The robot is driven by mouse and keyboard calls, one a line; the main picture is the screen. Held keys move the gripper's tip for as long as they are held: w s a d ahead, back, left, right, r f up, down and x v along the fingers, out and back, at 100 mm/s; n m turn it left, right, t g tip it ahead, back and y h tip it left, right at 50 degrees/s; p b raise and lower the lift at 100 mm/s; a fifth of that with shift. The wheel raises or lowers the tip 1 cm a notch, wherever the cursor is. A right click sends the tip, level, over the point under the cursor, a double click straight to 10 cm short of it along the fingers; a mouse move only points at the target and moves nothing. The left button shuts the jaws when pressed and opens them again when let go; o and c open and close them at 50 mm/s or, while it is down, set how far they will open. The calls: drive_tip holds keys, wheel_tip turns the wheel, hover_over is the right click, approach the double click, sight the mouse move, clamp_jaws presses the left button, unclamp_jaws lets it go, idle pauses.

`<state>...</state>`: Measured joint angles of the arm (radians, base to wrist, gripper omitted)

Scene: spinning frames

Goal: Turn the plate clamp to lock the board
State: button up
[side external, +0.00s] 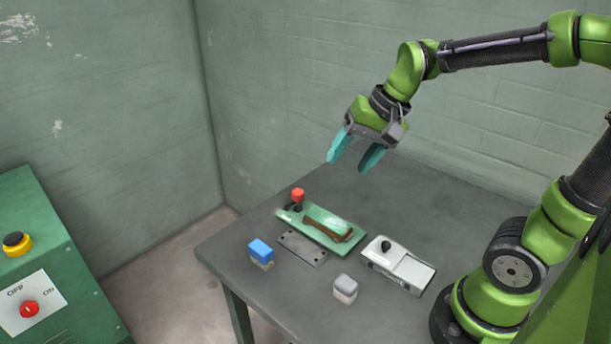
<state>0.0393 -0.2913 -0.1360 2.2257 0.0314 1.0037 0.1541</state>
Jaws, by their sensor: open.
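A green board-like fixture (322,223) lies on the grey table, with a dark brown curved bar (327,231) along its front side. A red knob on a dark stem (297,195) stands upright at its left end. I cannot tell for sure which of these parts is the plate clamp. A grey metal plate with holes (301,247) lies at the fixture's front edge. My gripper (350,164) is open and empty, with its teal fingers pointing down. It hangs above the table, beyond and above the green fixture, apart from it.
A blue-topped block (261,252) and a grey-white block (345,288) stand near the table's front edge. A white and grey device (398,266) lies right of the fixture. The table (420,200) is bare behind them. A green control box (60,270) stands at left.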

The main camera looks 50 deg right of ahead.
sight(297, 191)
drive_tip(key=w+d+f+m+g+y, duration=0.1)
drive_tip(key=w+d+m, duration=0.3)
drive_tip(key=w+m, duration=0.35)
drive_tip(key=w+d+f+m+g, duration=0.1)
drive_tip(key=w+d+m, duration=0.4)
drive_tip(key=m, duration=0.4)
drive_tip(key=x, duration=1.1)
drive_tip(key=a+x, duration=0.1)
drive_tip(key=x, duration=0.4)
drive_tip(key=shift+w+a+f, duration=0.1)
drive_tip(key=shift+w+f, duration=0.1)
drive_tip(key=shift+w, duration=0.05)
drive_tip(key=shift+n, duration=0.25)
drive_tip(key=c, duration=1)
